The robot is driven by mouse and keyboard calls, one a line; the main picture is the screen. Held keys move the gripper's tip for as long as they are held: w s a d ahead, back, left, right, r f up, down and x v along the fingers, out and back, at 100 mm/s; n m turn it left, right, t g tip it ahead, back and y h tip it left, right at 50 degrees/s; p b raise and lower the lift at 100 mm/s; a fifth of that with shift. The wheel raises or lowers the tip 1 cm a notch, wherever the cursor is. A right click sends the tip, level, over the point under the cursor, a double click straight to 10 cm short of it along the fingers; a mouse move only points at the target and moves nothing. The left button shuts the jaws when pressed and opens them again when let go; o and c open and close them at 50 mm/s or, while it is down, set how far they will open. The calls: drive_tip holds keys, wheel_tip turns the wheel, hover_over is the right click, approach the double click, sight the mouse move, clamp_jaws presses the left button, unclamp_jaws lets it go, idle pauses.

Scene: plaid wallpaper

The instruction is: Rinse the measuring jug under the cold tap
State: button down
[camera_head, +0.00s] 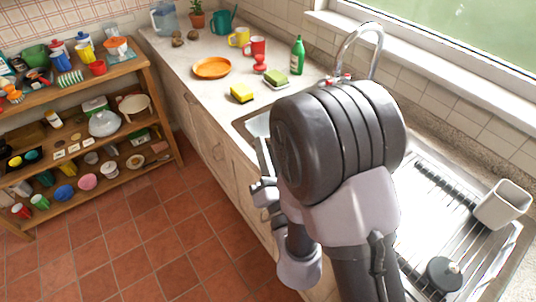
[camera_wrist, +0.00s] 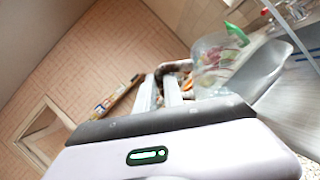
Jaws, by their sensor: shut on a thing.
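A clear, see-through jug (camera_wrist: 212,62) shows in the wrist view at the tips of my gripper (camera_wrist: 172,84). The gripper's two pale fingers are shut on it, near a dark part that looks like its handle. The jug is tilted in that picture and lies beside the sink basin (camera_wrist: 258,70). In the head view my arm hides the jug and most of the sink. The curved metal tap (camera_head: 362,30) stands at the back of the sink, with a red-marked knob at its base. A bluish mark (camera_wrist: 303,58) shows near the spout in the wrist view; I cannot tell what it is.
Crowded shelves (camera_head: 150,75) stand at left. The tiled floor (camera_head: 150,225) is clear.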

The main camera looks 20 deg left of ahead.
drive_tip(key=w+d+f, duration=0.2)
drive_tip(key=w, duration=0.6)
drive_tip(key=w+d+f+b, duration=0.1)
drive_tip(key=w+d+f, duration=0.1)
drive_tip(key=w, duration=0.7)
drive_tip(key=w+d+f, duration=0.2)
drive_tip(key=w+d, duration=0.1)
drive_tip(key=w, duration=0.5)
drive_tip(key=shift+w+f+b, duration=0.3)
drive_tip(key=shift+f+b, duration=0.05)
drive_tip(key=shift+f, duration=0.05)
drive_tip(key=shift+d, duration=0.2)
drive_tip(key=shift+s+d, duration=0.15)
drive_tip(key=shift+d, duration=0.25)
drive_tip(key=shift+a, duration=0.15)
drive_tip(key=shift+a, duration=0.35)
drive_tip(key=shift+d, duration=0.1)
drive_tip(key=shift+d, duration=0.4)
